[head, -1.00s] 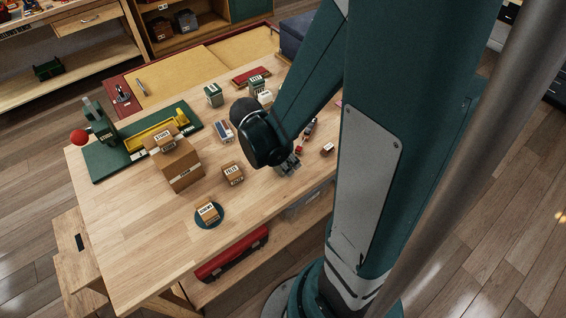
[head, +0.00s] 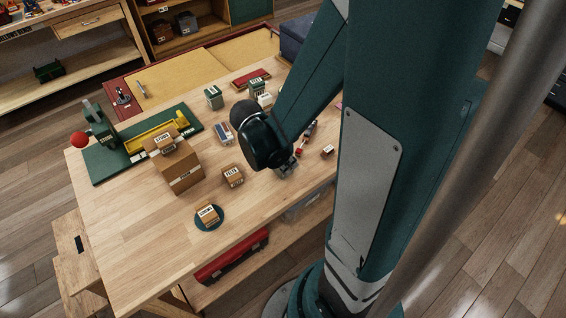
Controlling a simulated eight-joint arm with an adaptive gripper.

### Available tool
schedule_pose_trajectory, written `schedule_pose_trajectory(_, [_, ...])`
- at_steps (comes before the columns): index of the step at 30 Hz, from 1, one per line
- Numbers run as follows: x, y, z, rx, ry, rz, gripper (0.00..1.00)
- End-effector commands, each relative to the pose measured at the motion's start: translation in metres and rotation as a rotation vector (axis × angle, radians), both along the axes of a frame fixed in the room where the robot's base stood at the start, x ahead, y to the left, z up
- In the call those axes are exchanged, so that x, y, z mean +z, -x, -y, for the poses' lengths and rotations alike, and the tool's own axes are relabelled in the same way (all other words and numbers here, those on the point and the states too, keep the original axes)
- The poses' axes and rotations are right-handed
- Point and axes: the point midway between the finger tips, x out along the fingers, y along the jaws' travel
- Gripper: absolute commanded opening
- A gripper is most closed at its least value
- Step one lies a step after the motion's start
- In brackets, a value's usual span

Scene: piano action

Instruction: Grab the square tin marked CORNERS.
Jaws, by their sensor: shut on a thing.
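My gripper (head: 287,171) is low over the right side of the wooden table, partly hidden behind its dark wrist. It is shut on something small. The wrist and fingers hide most of that thing, and I cannot read a label on it. I cannot make out the word CORNERS anywhere in view. Two green tins with white labels, one at the left (head: 213,96) and one at the right (head: 256,86), stand at the back of the table; their lettering is too small to read surely.
A labelled cardboard box (head: 232,176) stands left of my gripper, and a small brown block (head: 327,151) to its right. A larger carton (head: 182,170) carries another box. A small box (head: 208,214) sits on a round dark mat. The table's front left is clear.

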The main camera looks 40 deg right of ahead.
Motion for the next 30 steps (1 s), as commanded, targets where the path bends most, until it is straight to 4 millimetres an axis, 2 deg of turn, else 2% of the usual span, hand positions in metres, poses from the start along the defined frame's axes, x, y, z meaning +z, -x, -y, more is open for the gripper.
schedule_pose_trajectory(11, [0.012, 0.001, 0.000, 0.000, 0.000, 0.000, 0.19])
schedule_pose_trajectory(30, [0.081, 0.000, 0.000, 0.000, 0.000, 0.000, 0.19])
